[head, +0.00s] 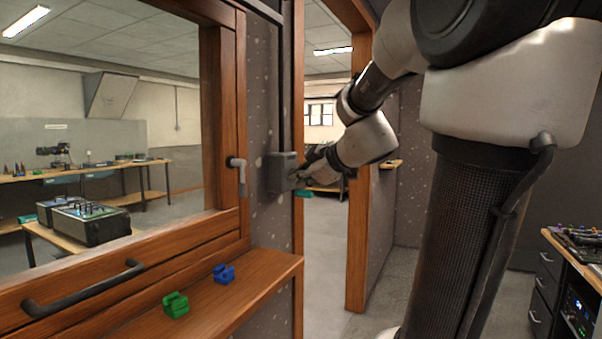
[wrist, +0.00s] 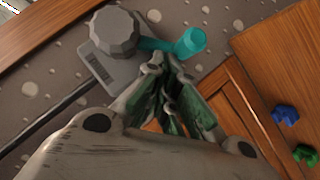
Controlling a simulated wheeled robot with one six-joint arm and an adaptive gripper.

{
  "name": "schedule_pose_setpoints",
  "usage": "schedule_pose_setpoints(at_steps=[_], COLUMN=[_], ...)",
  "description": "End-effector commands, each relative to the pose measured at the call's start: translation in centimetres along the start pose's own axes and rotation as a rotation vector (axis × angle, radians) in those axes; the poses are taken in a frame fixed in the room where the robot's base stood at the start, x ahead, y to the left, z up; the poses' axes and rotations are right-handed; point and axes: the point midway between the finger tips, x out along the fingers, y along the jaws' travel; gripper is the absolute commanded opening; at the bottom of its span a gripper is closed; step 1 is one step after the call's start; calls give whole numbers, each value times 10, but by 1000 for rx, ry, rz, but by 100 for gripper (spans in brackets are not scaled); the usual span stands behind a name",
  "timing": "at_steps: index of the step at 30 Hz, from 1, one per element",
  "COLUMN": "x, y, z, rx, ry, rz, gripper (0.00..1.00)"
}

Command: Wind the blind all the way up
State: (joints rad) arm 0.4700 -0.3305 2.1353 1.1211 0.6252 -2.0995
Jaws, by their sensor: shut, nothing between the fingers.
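A grey winder box (head: 280,172) is fixed to the speckled wall strip between the window and the doorway. In the wrist view it shows as a faceted grey drum (wrist: 114,32) on a plate, with a teal crank arm ending in a round teal knob (wrist: 191,42). A bit of the teal crank (head: 305,193) shows below my gripper in the head view. My gripper (wrist: 166,68) is shut and empty, its fingertips close beside the crank arm and knob; I cannot tell whether they touch. No blind can be made out across the window (head: 100,120).
A wooden ledge (head: 245,290) below the window holds a green block (head: 175,304) and a blue block (head: 224,273). A window handle (head: 237,170) sticks out left of the winder. The doorway (head: 325,250) is open to the right. A desk with equipment (head: 575,245) stands at far right.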

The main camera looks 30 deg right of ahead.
Motion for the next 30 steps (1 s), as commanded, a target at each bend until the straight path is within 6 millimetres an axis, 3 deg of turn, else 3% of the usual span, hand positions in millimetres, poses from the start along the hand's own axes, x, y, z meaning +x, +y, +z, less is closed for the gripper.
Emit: schedule_pose_setpoints(at_steps=[13,30], x=[14,26], y=[-11,-12], z=[21,38], rx=[3,2], ry=[-1,0], rz=[-3,-2], gripper=[0,0])
